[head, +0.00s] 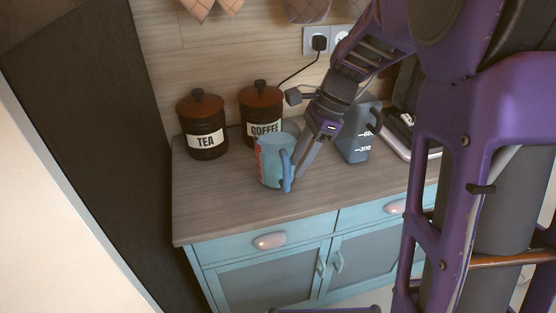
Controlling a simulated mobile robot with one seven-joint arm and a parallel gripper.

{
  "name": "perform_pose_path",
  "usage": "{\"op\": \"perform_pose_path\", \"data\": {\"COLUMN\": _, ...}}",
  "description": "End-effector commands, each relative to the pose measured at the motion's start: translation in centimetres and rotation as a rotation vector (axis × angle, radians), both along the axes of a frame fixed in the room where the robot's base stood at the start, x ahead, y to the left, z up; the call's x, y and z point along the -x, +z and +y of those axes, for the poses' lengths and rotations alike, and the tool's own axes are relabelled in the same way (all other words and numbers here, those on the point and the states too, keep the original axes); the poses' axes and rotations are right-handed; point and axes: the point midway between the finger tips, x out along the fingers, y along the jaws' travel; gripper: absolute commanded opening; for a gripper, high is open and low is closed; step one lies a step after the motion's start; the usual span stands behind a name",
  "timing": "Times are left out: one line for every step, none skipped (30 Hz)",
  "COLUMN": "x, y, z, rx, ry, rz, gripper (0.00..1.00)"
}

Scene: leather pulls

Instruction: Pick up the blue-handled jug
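The blue-handled jug (271,168) stands upright on the wooden counter. It has a clear, bluish body with red markings on its left side, and its blue handle (286,172) faces the front right. My gripper (301,176) reaches down from the upper right, just right of the jug. A grey finger is close beside the handle; I cannot tell whether it touches. The other finger is not clearly visible, so I cannot tell how wide the gripper is.
Dark TEA (205,141) and COFFEE (262,129) canisters stand at the back. A dark appliance (401,121) is farther right. The counter's front left (215,205) is clear.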

Motion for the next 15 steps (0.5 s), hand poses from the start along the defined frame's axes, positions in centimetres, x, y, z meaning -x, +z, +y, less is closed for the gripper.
{"op": "perform_pose_path", "data": {"x": 0.1, "y": -0.6, "z": 0.2, "rx": 0.000, "ry": 0.002, "rz": 0.004, "gripper": 0.38}}
{"op": "perform_pose_path", "data": {"x": 0.2, "y": -1.0, "z": 0.4, "rx": 0.000, "ry": 0.002, "rz": 0.004, "gripper": 0.38}}
{"op": "perform_pose_path", "data": {"x": 0.2, "y": -1.7, "z": 0.6, "rx": 0.001, "ry": 0.002, "rz": 0.003, "gripper": 0.38}}
{"op": "perform_pose_path", "data": {"x": 0.3, "y": -2.2, "z": 0.8, "rx": 0.001, "ry": 0.003, "rz": 0.004, "gripper": 0.38}}
{"op": "perform_pose_path", "data": {"x": 0.3, "y": -2.6, "z": 1.0, "rx": 0.001, "ry": 0.003, "rz": 0.004, "gripper": 0.38}}
{"op": "perform_pose_path", "data": {"x": 0.4, "y": -3.3, "z": 1.3, "rx": 0.001, "ry": 0.003, "rz": 0.004, "gripper": 0.38}}
{"op": "perform_pose_path", "data": {"x": 0.4, "y": -3.7, "z": 1.4, "rx": 0.000, "ry": 0.002, "rz": 0.005, "gripper": 0.38}}
{"op": "perform_pose_path", "data": {"x": 0.4, "y": -4.0, "z": 1.6, "rx": 0.000, "ry": 0.002, "rz": 0.004, "gripper": 0.38}}
{"op": "perform_pose_path", "data": {"x": 0.5, "y": -4.5, "z": 1.7, "rx": 0.001, "ry": 0.000, "rz": 0.003, "gripper": 0.38}}
{"op": "perform_pose_path", "data": {"x": 0.5, "y": -4.7, "z": 1.9, "rx": 0.001, "ry": 0.000, "rz": 0.003, "gripper": 0.38}}
{"op": "perform_pose_path", "data": {"x": 0.5, "y": -4.9, "z": 1.9, "rx": 0.001, "ry": 0.000, "rz": 0.003, "gripper": 0.38}}
{"op": "perform_pose_path", "data": {"x": 0.5, "y": -5.1, "z": 2.0, "rx": 0.001, "ry": 0.000, "rz": 0.003, "gripper": 0.38}}
{"op": "perform_pose_path", "data": {"x": 0.5, "y": -5.2, "z": 2.0, "rx": 0.001, "ry": 0.000, "rz": 0.002, "gripper": 0.38}}
{"op": "perform_pose_path", "data": {"x": 0.5, "y": -5.2, "z": 2.1, "rx": 0.001, "ry": 0.000, "rz": 0.002, "gripper": 0.38}}
{"op": "perform_pose_path", "data": {"x": 0.5, "y": -5.2, "z": 2.1, "rx": 0.000, "ry": -0.001, "rz": 0.001, "gripper": 0.38}}
